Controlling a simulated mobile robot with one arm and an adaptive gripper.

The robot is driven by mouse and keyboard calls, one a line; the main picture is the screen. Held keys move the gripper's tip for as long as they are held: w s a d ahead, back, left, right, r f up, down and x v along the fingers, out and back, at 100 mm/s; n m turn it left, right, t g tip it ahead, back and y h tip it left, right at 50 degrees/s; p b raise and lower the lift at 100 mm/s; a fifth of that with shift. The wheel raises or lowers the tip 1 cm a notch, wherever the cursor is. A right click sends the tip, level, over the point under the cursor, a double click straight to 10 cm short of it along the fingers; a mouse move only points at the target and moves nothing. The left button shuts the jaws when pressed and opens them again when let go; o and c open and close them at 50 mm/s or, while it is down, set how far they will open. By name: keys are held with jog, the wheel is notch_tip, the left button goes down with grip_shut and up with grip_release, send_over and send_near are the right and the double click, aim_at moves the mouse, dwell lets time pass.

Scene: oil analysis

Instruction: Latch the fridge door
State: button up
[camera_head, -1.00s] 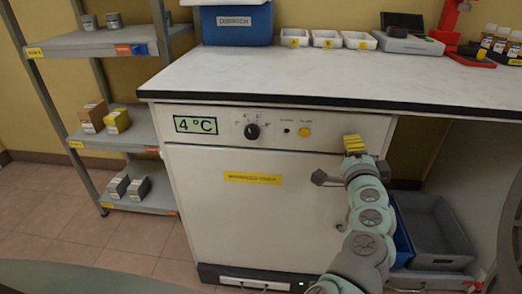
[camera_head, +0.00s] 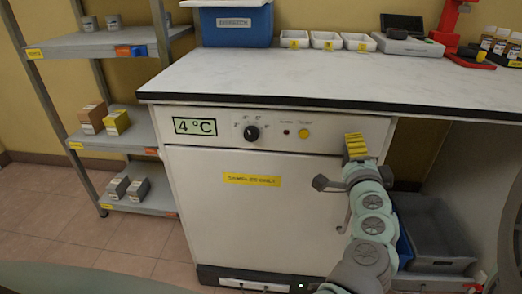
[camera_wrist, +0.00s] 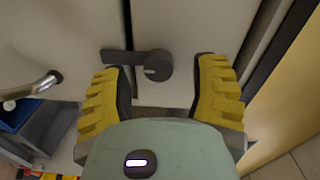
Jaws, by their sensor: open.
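The white fridge door (camera_head: 250,210) stands under the counter and looks shut or nearly flush with the cabinet. A dark grey latch lever (camera_head: 326,183) is at its upper right. My gripper (camera_head: 355,146), with yellow ribbed fingers, is beside the latch at the upper right corner. In the wrist view, my gripper (camera_wrist: 160,95) is open, its fingers apart. The latch (camera_wrist: 155,65) has a round hub just ahead of the opening, and its lever points left across a seam. I cannot tell whether a finger touches it. A silver door handle (camera_wrist: 35,86) shows at left.
The worktop (camera_head: 300,75) overhangs the fridge closely above my gripper. A grey tray (camera_head: 435,225) and a blue bin lie right of the fridge, behind my arm. A metal shelf rack (camera_head: 110,130) stands at left. Floor in front of the rack is clear.

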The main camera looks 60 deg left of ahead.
jog(key=v, duration=1.1)
jog(key=shift+w, duration=0.15)
